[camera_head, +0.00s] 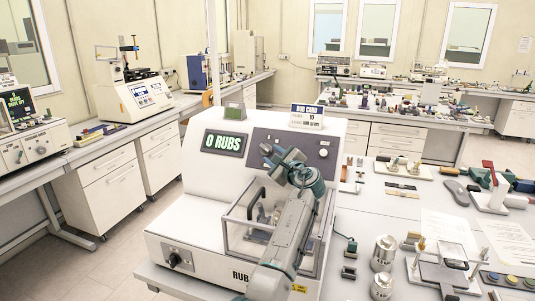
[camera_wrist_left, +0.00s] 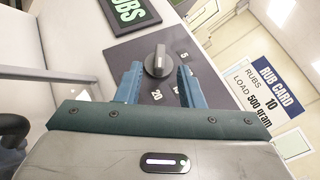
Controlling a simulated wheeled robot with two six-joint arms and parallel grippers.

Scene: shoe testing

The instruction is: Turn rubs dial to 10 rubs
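The rub tester (camera_head: 205,165) is a large white machine whose display (camera_head: 224,142) reads "0 RUBS". Its dark panel (camera_head: 300,141) carries the rubs dial (camera_wrist_left: 158,62), a round grey knob with a raised grip bar, which shows clearly in the left wrist view. The number 20 is readable near the knob. My left gripper (camera_head: 275,154) is at the panel; in the left wrist view (camera_wrist_left: 159,72) its two blue fingers stand on either side of the knob with gaps, open. The fingers partly cover the panel's markings. The rub card (camera_head: 307,116) reads 10 rubs, load 500 gram. My right gripper is not in view.
A second knob (camera_head: 323,153) is on the right of the panel. A clear-sided enclosure (camera_head: 236,232) and a lower front knob (camera_head: 174,260) are on the machine. The table (camera_head: 365,215) to the right holds weights (camera_head: 384,252), papers and tools.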

